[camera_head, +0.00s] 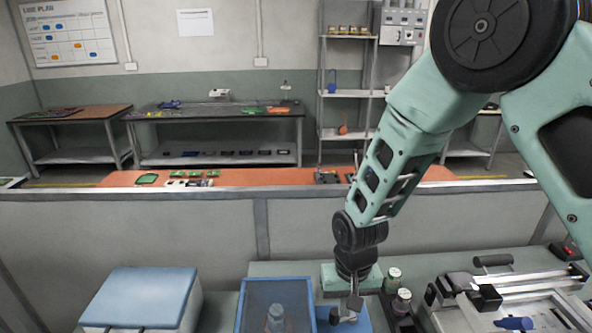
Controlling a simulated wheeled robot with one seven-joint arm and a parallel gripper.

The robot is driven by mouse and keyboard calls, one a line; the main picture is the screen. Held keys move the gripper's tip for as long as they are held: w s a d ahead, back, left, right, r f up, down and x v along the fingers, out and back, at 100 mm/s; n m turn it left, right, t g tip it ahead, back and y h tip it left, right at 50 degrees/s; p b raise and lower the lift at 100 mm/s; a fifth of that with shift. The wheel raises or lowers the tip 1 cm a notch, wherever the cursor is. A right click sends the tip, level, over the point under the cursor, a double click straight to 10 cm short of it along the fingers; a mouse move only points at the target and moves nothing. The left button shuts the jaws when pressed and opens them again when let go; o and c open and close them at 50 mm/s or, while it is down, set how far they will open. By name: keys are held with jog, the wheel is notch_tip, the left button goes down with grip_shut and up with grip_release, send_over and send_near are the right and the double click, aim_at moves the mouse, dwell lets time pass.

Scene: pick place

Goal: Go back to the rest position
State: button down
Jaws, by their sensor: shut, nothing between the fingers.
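My arm reaches down from the upper right in the head view. My gripper (346,315) hangs low, near the bottom middle of the picture, over a small blue surface (362,325). Its fingers are small here and look closed, with nothing seen between them. The blue-rimmed bin (243,300) is just left of the gripper, and a pale capped bottle (276,317) stands in it. Whether the gripper touches the blue surface cannot be told.
Two capped vials (393,277) stand in a dark rack right of the gripper. A pale green block (331,274) lies behind my wrist. A metal fixture (510,288) fills the right, and a blue-topped box (140,292) stands left. A grey partition (150,225) runs behind.

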jog(key=s+d+r+n+b, duration=0.1)
jog(key=s+r+n+b, duration=0.2)
jog(key=s, duration=0.7)
jog(key=s+d+r+n+b, duration=0.1)
jog(key=s+r+n+b, duration=0.3)
jog(key=s+r, duration=0.4)
jog(key=s, duration=0.2)
jog(key=shift+s, duration=0.3)
